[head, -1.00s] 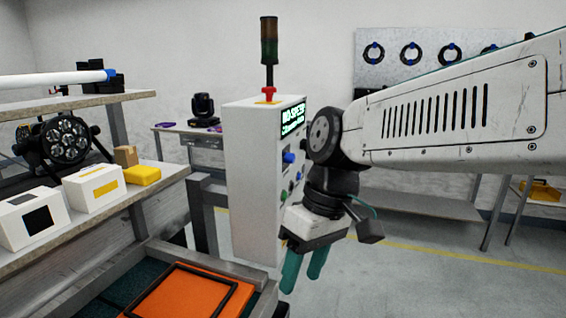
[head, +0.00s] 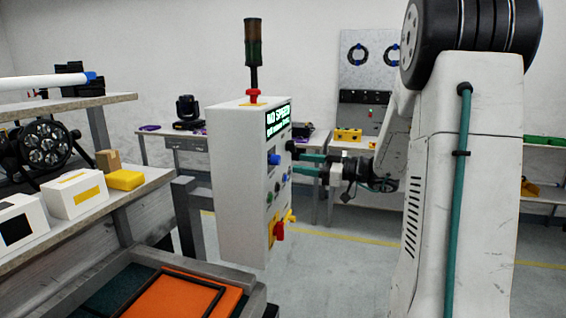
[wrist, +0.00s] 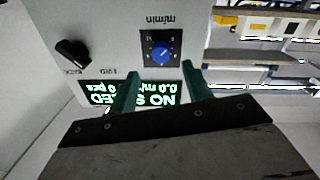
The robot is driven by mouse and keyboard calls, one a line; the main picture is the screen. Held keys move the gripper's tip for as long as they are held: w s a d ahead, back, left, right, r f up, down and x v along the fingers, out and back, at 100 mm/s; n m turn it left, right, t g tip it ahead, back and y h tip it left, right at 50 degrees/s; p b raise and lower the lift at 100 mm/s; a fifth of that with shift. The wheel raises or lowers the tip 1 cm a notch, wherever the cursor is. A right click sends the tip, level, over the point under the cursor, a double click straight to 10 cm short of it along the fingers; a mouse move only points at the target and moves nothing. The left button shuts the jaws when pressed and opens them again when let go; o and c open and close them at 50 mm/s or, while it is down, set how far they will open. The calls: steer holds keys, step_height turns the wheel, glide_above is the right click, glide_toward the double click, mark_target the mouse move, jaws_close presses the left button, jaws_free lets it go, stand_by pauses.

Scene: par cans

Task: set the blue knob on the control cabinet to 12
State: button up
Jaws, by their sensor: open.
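The control cabinet (head: 232,185) is a tall pale box with a lit green display (head: 278,118) on its front. The blue knob (head: 274,158) sits below the display. In the wrist view the blue knob (wrist: 162,53) is on a dark square dial plate marked "m/min", seen upside down. The scale numbers are too small to read, so its setting cannot be told. My gripper (head: 297,164) is open and empty, its two green fingers pointing at the cabinet front. In the wrist view my gripper (wrist: 160,72) has its fingertips just short of the dial plate, either side of the knob's line.
A black selector knob (wrist: 72,52) is beside the dial. A shelf with white boxes (head: 75,195) stands at the left. An orange tray (head: 175,297) lies in front.

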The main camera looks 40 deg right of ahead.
mark_target(279, 161)
steer(key=x, duration=0.6)
steer(key=shift+w+a, duration=0.2)
steer(key=c, duration=1)
